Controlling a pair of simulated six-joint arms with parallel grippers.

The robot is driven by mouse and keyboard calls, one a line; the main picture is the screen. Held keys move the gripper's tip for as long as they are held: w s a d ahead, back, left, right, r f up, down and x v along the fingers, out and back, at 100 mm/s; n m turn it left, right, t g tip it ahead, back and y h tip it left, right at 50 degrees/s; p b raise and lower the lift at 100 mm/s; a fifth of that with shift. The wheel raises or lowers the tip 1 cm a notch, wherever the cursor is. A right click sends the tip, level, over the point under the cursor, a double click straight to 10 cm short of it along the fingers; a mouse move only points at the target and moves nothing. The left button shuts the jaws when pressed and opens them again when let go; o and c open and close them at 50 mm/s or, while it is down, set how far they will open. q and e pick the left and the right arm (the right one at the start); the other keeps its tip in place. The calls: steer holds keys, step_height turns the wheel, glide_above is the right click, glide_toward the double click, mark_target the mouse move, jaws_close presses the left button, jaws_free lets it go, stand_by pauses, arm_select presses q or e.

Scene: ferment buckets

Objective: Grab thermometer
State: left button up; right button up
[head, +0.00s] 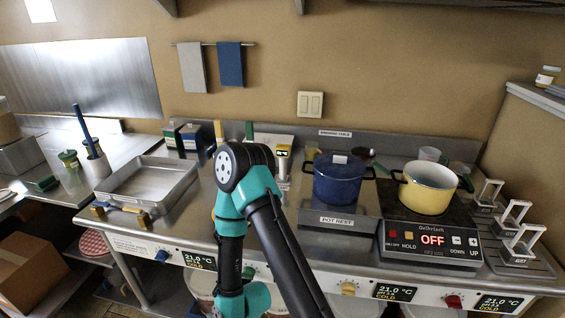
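That arm rises from the bottom edge, bends near the middle and runs down out of the picture. Neither of my grippers shows in the head view.
A blue pot (338,180) stands on the pot rest. A yellow pot (427,190) sits on the hot plate (432,238), which reads OFF. An empty metal tray (150,180) is at left.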

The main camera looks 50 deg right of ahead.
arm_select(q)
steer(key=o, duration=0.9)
